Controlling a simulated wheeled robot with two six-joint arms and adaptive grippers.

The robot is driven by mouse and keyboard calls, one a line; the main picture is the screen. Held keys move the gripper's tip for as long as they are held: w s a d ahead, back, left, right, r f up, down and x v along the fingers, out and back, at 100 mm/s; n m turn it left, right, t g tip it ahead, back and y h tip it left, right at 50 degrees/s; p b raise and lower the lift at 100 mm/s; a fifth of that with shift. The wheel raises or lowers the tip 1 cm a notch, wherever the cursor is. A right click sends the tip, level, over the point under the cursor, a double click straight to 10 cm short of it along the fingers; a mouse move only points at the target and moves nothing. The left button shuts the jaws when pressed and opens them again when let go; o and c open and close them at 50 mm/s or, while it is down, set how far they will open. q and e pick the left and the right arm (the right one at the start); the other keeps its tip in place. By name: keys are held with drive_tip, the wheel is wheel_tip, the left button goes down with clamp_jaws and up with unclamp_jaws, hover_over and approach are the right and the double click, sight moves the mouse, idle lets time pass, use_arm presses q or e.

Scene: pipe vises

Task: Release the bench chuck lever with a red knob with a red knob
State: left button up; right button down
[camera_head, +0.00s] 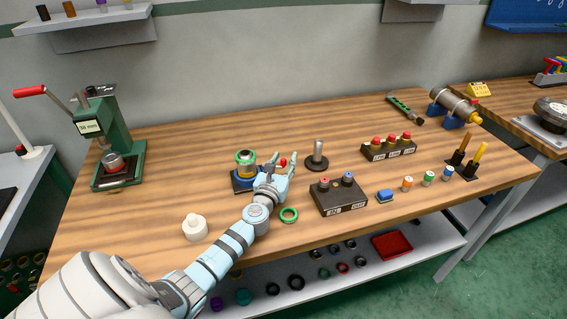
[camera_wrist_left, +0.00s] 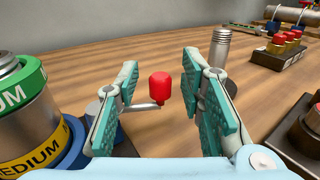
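The bench chuck (camera_head: 243,182) has a blue base and holds a part with green and yellow bands, marked MEDIUM in the left wrist view (camera_wrist_left: 75,140). Its lever ends in a red knob (camera_head: 283,162). In the left wrist view the red knob (camera_wrist_left: 160,86) stands between the two finger pads, with a gap on each side, and a grey lever rod (camera_wrist_left: 143,107) runs left from it. My left gripper (camera_head: 281,174) is open beside the chuck's right side. My right gripper is out of view.
A grey post on a dark base (camera_head: 318,155) stands just right of my gripper. A dark button box (camera_head: 340,196) is to the lower right. A green ring (camera_head: 289,215) and a white knobbed piece (camera_head: 195,228) lie in front. A green press (camera_head: 112,135) stands left.

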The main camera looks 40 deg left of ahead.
use_arm(q)
drive_tip(key=shift+f, duration=0.1)
clamp_jaws()
drive_tip(key=shift+w+a+n+g+y, duration=0.1)
drive_tip(key=shift+w+n+g+y, duration=0.15)
drive_tip(key=shift+n+y, duration=0.25)
drive_tip(key=shift+w+n+g+y, duration=0.15)
drive_tip(key=shift+n+g+y, duration=0.15)
drive_tip(key=shift+y, duration=0.4)
drive_tip(key=n+g+y+b, duration=0.1)
drive_tip(key=w+a+n+g+y+b, duration=0.1)
drive_tip(key=n+y, duration=0.1)
drive_tip(key=shift+f+g, duration=0.15)
drive_tip(key=shift+g, duration=0.1)
drive_tip(key=shift+a+n+g+y, duration=0.2)
drive_tip(key=shift+n+g+y, duration=0.1)
drive_tip(key=shift+g+y, duration=0.3)
drive_tip(key=shift+r, duration=0.2)
unclamp_jaws()
